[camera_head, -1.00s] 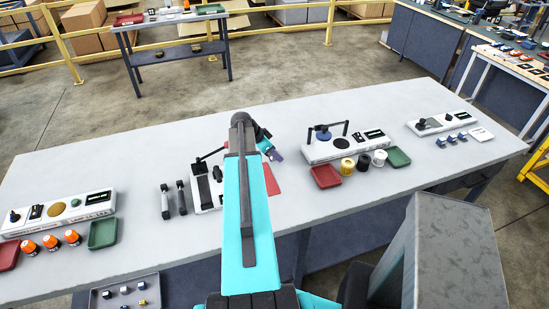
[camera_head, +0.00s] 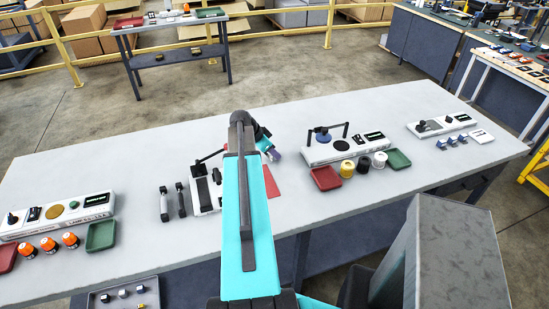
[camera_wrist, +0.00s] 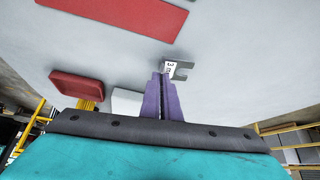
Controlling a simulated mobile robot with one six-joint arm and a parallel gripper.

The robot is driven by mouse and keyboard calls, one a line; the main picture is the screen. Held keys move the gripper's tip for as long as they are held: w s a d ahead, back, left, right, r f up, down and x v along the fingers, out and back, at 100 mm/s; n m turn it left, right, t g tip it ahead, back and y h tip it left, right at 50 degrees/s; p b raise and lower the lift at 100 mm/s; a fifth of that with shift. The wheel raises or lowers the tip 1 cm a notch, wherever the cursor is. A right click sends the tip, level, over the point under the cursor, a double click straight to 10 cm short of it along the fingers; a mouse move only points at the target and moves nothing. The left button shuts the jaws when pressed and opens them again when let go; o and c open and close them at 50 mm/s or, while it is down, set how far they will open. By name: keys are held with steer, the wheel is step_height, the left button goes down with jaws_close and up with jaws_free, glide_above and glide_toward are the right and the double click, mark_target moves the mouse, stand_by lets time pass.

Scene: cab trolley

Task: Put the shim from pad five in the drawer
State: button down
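My gripper (camera_wrist: 163,98) has purple fingers drawn close together. At their tips is a small grey forked shim (camera_wrist: 184,73) with a white label reading something like "3 m"; it looks pinched between them. In the head view my gripper (camera_head: 276,155) is over the middle of the grey table, partly behind my arm, and the shim cannot be made out there. No pad numbered five is readable. No drawer can be identified with certainty.
A red mat (camera_head: 271,182) lies on the table (camera_head: 250,215) beside my gripper. A white device (camera_head: 205,190) with dark handles stands left of it. A red tray (camera_head: 326,178) and several jars are to the right. A grey tray (camera_head: 96,303) with small blocks is below left.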

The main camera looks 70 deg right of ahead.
steer(key=shift+r+b, duration=0.6)
steer(key=shift+r, duration=0.35)
steer(key=a+b, duration=0.1)
steer(key=a, duration=0.2)
steer(key=a+b, duration=0.1)
steer(key=a, duration=0.3)
steer(key=a+r+b, duration=0.1)
steer(key=a+b, duration=0.1)
steer(key=a, duration=0.2)
steer(key=shift+s+a, duration=0.1)
steer(key=shift+s, duration=0.2)
steer(key=shift+a+b, duration=1.2)
steer(key=shift+w+d+b, duration=0.1)
steer(key=shift+d+b, duration=0.05)
steer(key=shift+b, duration=1)
steer(key=b, duration=0.5)
steer(key=shift+w+a+b, duration=0.1)
steer(key=shift+a+b, duration=0.1)
steer(key=shift+b, duration=0.15)
steer(key=a+b, duration=0.1)
steer(key=b, duration=0.5)
steer(key=shift+a+r+b, duration=0.1)
steer(key=shift+a+b, duration=0.05)
steer(key=shift+b, duration=0.15)
steer(key=shift+s+a+r+b, duration=0.25)
steer(key=shift+a+b, duration=0.25)
steer(key=shift+b, duration=1.1)
